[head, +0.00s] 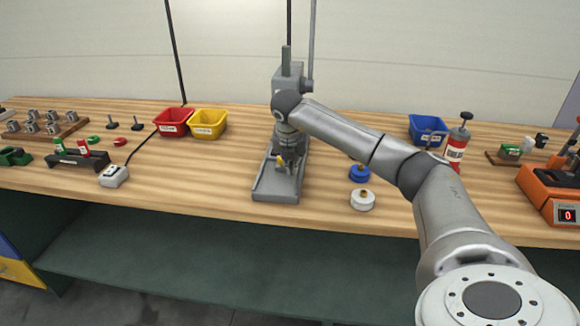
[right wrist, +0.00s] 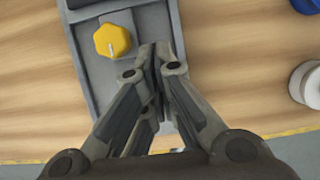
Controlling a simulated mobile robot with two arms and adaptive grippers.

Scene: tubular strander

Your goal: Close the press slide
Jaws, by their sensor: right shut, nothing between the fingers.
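The press (head: 274,190) stands on the bench in the middle of the head view, a grey machine with a long channel-shaped base toward the front edge. Its slide (right wrist: 155,25) carries a yellow knob (right wrist: 112,40), seen from above in the right wrist view and partly visible in the head view (head: 281,161). My right gripper (right wrist: 158,52) is shut and empty, its fingertips over the base just beside the knob, on the knob's right in the wrist view. I cannot tell whether the fingers touch the slide. My arm hides part of the press in the head view. My left gripper is not in view.
A blue spool (head: 360,174) and a white spool (head: 362,200) stand right of the press. A red bin (head: 173,122) and a yellow bin (head: 208,124) stand to its left. A blue bin (head: 427,130) and a red bottle (head: 456,150) are at the right. Bench between is mostly clear.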

